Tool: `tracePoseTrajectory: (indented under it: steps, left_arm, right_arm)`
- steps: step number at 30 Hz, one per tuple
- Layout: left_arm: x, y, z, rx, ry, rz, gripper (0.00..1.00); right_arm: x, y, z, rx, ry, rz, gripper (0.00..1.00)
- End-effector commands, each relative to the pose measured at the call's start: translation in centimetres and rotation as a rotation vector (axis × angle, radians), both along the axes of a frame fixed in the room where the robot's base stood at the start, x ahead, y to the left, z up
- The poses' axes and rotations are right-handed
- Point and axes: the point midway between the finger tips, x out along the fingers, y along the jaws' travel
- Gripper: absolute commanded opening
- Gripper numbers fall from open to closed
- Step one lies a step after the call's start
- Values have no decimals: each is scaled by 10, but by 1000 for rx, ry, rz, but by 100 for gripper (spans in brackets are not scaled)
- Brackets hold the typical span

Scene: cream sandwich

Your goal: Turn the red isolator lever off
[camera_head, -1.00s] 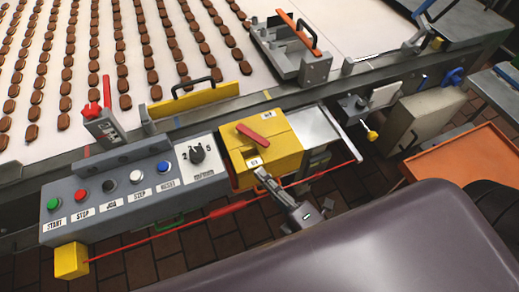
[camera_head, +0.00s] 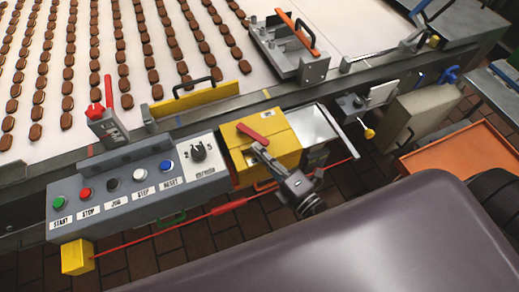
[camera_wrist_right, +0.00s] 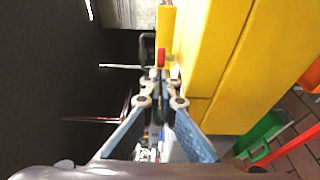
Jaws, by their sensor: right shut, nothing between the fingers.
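The red isolator lever (camera_head: 252,132) sits on the yellow isolator box (camera_head: 285,140) at the right end of the control panel. It lies slanted, its left end higher in the head view. My right gripper (camera_head: 259,151) is shut and empty, just in front of the lever's right end. It hides part of the box's lower front. In the right wrist view, the closed fingertips (camera_wrist_right: 160,76) are just short of the red lever (camera_wrist_right: 161,57), beside the yellow box (camera_wrist_right: 225,50). I cannot tell whether they touch it. My left gripper is not in view.
The grey control panel (camera_head: 60,226) with several buttons and a black dial (camera_head: 198,152) is left of the box. A red pull cord (camera_head: 165,234) runs below. The conveyor (camera_head: 135,45) with rows of brown biscuits lies behind. An orange tray (camera_head: 465,152) is at right.

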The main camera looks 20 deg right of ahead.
Motion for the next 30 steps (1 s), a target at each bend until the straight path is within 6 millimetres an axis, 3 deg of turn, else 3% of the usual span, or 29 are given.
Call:
tracePoseTrajectory:
  steps: [30]
  left_arm:
    - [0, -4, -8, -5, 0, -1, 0]
  right_arm:
    - [8, -22, 1, -1, 0, 135, 0]
